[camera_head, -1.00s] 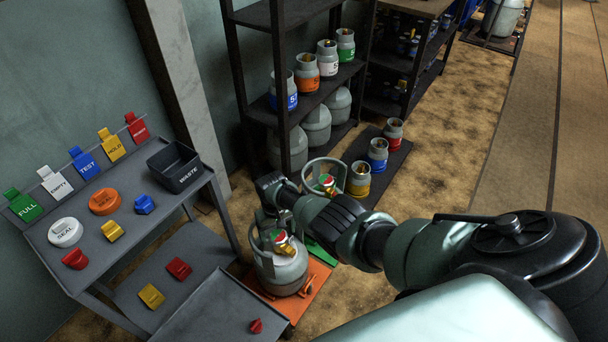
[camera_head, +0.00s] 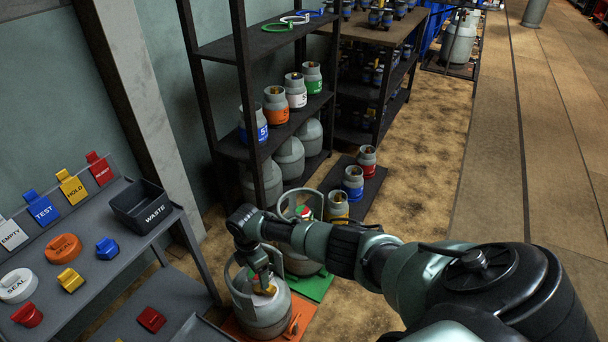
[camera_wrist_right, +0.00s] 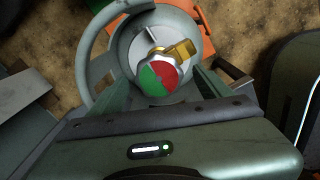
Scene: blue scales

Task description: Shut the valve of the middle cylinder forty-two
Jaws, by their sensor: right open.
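A grey gas cylinder (camera_head: 262,312) with a collar ring stands upright on an orange scale (camera_head: 296,322). My right gripper (camera_head: 262,280) points down over its top. In the right wrist view the open fingers (camera_wrist_right: 166,82) are on either side of the valve knob (camera_wrist_right: 158,76), which is red, green and white; I cannot tell whether they touch it. A brass outlet (camera_wrist_right: 180,50) sits beside the knob. A second grey cylinder (camera_head: 303,262) stands behind on a green scale (camera_head: 318,288), partly hidden by my right arm. No number forty-two is readable. My left gripper is out of view.
A grey bench (camera_head: 90,272) with coloured tags, caps and a black waste bin (camera_head: 141,210) stands at left. A dark shelf (camera_head: 232,150) holds small and larger cylinders. Small cylinders (camera_head: 353,184) stand on a dark mat behind. The floor at right is clear.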

